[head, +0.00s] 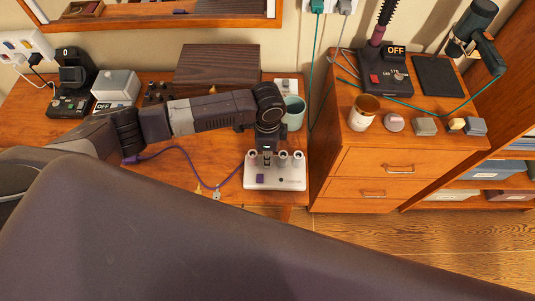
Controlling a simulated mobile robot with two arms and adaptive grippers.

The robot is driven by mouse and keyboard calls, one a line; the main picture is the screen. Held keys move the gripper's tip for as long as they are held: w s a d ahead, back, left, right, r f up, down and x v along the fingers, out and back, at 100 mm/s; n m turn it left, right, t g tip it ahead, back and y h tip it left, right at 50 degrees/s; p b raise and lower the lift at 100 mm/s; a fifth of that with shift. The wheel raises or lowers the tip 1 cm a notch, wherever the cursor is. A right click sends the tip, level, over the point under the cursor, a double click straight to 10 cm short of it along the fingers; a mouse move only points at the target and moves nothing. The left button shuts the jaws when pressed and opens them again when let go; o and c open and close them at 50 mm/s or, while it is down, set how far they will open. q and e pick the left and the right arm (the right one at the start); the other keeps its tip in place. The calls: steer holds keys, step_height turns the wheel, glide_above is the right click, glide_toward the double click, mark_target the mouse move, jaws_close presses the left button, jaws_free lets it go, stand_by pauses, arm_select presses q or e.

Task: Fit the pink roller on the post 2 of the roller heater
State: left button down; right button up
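The roller heater (275,183) is a white base with a purple square on its front, near the front right edge of the wooden desk. Short round-topped posts or rollers with pinkish rims stand on it: one at the left (252,156) and two at the right (283,157). My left gripper (267,159) points down over the heater, between the left one and the right ones. Its fingertips are small and dark, and whether they hold anything is unclear. I cannot single out the pink roller; the gripper may hide it. My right gripper is out of view.
A teal cup (294,113) stands close behind the heater. A dark wooden box (217,66) is at the desk's back. A purple cable (180,151) and keys (217,194) lie left of the heater. A drawer cabinet (385,162) stands right. My large dark body part covers the foreground.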

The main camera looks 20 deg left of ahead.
arm_select(q)
steer(key=shift+f, duration=0.1)
steer(key=c, duration=1.6)
jaws_free()
step_height(320, 180, up, 12)
